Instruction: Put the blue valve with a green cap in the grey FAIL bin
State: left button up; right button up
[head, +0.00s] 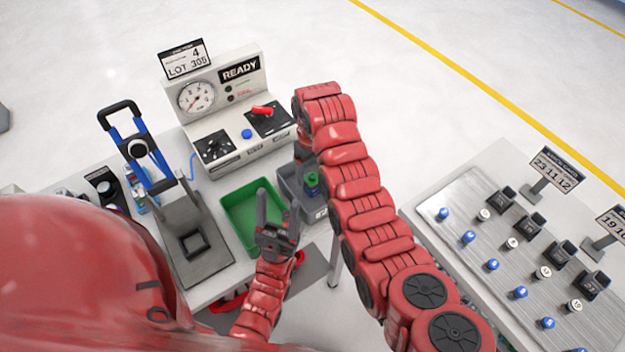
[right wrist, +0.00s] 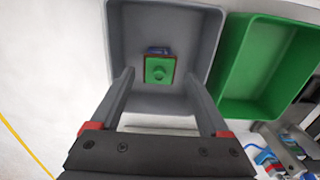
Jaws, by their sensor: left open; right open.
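The blue valve with a green cap (right wrist: 159,70) is inside the grey bin (right wrist: 208,40) in the right wrist view, with its green cap facing the camera. In the head view the valve (head: 311,181) shows inside the grey bin (head: 291,181), partly hidden by my right arm. My right gripper (right wrist: 160,78) is open over the grey bin. Its fingers are on either side of the valve and apart from it. In the head view my right gripper is mostly hidden behind its arm. My left gripper (head: 274,216) is open and empty, in front of the green bin (head: 237,238).
A test panel (head: 230,105) with a gauge and a red lever stands behind the bins. A grey fixture with a blue-handled press (head: 138,148) is to the left. A right-hand table (head: 455,195) holds several blue and white valves and dark blocks.

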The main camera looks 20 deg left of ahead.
notch_tip(320, 180, up, 8)
jog(key=p, duration=0.4)
jog(key=shift+f, duration=0.25)
